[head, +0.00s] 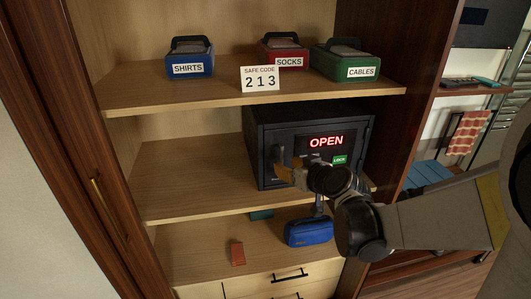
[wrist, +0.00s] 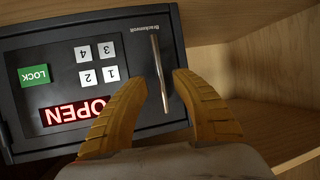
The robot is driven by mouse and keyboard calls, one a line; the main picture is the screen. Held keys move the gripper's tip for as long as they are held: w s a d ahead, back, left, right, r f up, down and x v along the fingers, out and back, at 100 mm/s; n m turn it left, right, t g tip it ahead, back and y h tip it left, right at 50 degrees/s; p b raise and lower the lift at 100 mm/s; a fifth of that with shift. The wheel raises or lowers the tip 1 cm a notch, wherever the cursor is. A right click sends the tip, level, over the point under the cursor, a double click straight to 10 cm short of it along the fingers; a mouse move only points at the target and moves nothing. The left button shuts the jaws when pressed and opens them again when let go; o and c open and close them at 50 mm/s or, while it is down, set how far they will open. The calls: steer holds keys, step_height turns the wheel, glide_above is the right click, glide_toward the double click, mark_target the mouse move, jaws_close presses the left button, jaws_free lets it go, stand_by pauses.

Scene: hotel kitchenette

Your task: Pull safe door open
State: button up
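The dark safe (head: 262,120) stands on the middle shelf. Its door (head: 362,133) looks closed, with a lit red OPEN display (head: 326,141) and a green LOCK key. The upright metal door handle (head: 277,157) is at the door's left; in the wrist view, which is upside down, the handle (wrist: 157,62) is at the right. My gripper (head: 284,170) is at the handle's lower part. In the wrist view my gripper's (wrist: 162,80) yellow fingers are apart, one on each side of the handle, with gaps visible. My gripper and wrist hide the door's lower part in the head view.
A code card reading 213 (head: 260,79) stands on the upper shelf with blue (head: 190,57), red (head: 283,53) and green (head: 345,67) bins. A blue pouch (head: 309,232) and a red item (head: 237,253) lie below. The wooden cabinet side (head: 415,90) is close right of the safe.

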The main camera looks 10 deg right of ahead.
mark_target(282, 163)
steer(key=b+x, duration=0.1)
steer(key=x, duration=0.3)
jaws_close()
